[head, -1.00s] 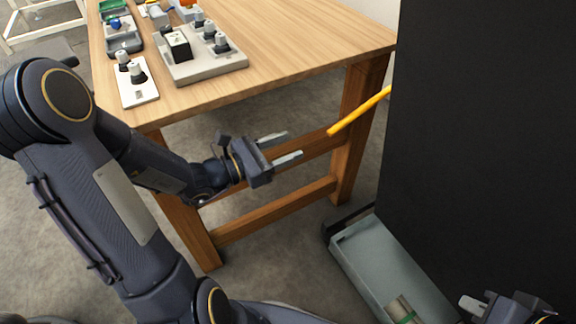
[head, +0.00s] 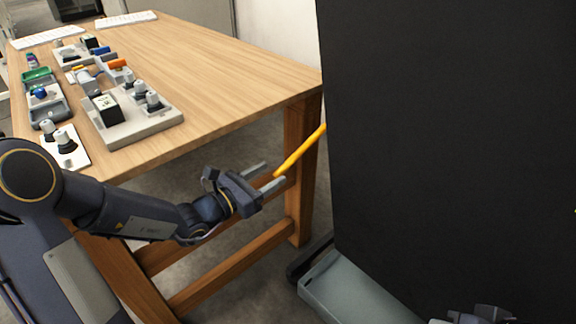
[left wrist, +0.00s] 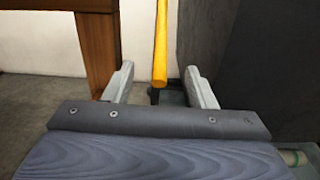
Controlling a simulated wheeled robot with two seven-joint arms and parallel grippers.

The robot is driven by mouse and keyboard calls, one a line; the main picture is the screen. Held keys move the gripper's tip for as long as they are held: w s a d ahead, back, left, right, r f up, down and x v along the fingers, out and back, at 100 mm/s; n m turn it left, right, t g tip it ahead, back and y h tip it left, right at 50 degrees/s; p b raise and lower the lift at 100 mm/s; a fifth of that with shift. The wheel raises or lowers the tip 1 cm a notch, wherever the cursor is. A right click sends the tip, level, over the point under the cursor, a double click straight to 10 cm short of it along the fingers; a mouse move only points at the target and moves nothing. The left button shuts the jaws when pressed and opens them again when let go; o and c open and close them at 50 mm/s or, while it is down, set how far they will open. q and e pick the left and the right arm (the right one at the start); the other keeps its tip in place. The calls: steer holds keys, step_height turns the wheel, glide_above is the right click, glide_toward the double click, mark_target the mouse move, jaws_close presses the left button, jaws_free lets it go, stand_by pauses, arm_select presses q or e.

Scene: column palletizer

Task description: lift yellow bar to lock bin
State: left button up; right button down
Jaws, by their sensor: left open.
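The yellow bar (head: 301,151) sticks out at a slant from the left edge of the black cabinet (head: 450,140) in the head view. My left gripper (head: 267,177) is open, with its fingertips beside the bar's free end. The grey-green bin (head: 350,292) lies low at the cabinet's foot, partly cut off. My right gripper (head: 470,316) shows only in part at the bottom edge.
A wooden table (head: 215,75) stands at the left with a grey block with knobs (head: 135,115), a white plate with knobs (head: 66,147), several small parts and keyboards on it. Its leg (head: 302,170) stands close behind my left gripper.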

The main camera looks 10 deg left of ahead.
mark_target(288, 164)
arm_select(q)
steer(key=shift+b+x, duration=0.55)
steer(key=shift+x, duration=2.95)
steer(key=c, duration=1)
